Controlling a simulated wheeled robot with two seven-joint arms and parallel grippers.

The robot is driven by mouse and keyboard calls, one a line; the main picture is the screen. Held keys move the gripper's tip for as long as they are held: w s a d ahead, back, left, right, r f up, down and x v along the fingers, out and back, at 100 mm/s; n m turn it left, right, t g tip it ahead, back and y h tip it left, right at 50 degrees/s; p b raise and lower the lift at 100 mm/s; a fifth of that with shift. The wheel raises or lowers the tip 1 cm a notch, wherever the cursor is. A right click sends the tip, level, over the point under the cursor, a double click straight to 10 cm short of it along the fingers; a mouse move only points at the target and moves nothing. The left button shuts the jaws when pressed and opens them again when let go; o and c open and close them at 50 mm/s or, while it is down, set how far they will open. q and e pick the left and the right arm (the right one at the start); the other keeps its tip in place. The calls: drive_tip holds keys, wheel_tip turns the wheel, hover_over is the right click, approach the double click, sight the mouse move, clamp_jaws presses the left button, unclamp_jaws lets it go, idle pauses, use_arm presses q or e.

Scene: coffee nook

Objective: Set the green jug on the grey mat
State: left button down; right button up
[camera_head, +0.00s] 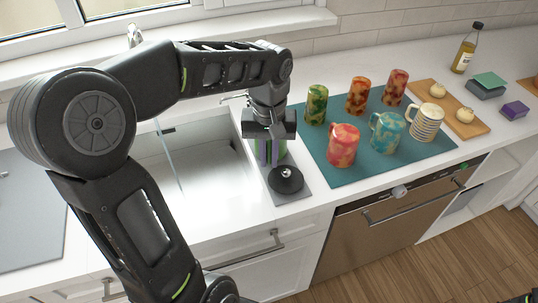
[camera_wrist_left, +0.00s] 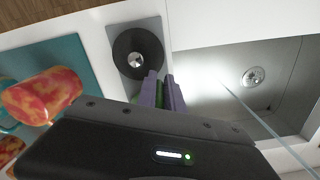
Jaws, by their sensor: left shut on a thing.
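My left gripper (camera_head: 269,160) reaches down over the grey mat (camera_head: 298,191) and is shut on the green jug (camera_head: 282,148). The gripper hides most of the jug. In the left wrist view a green strip of the jug (camera_wrist_left: 161,94) shows between the purple fingers. I cannot tell whether the jug's base touches the mat or hangs just above it. A black disc with a silver knob (camera_head: 286,181) lies on the front part of the grey mat, close to the fingers; it also shows in the left wrist view (camera_wrist_left: 127,59). My right gripper is not in view.
The sink (camera_head: 205,175) opens left of the grey mat, with a thin glass pane. On the right, a teal mat (camera_head: 335,177) carries several patterned mugs, the nearest red-yellow (camera_head: 343,148). Further right are a wooden board (camera_head: 470,127), a bottle (camera_head: 466,52) and sponges.

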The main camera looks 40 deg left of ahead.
sight(270, 145)
use_arm(q)
drive_tip(key=c, duration=1.5)
unclamp_jaws()
drive_tip(key=shift+f, duration=0.1)
drive_tip(key=shift+r, duration=0.5)
wheel_tip(270, 145, up, 6)
drive_tip(key=shift+w+r, duration=0.1)
drive_tip(key=shift+r, duration=0.05)
wheel_tip(270, 145, up, 4)
drive_tip(key=p, duration=0.2)
drive_tip(key=shift+p, duration=0.3)
drive_tip(key=shift+r+p, duration=0.55)
drive_tip(key=shift+p, duration=0.15)
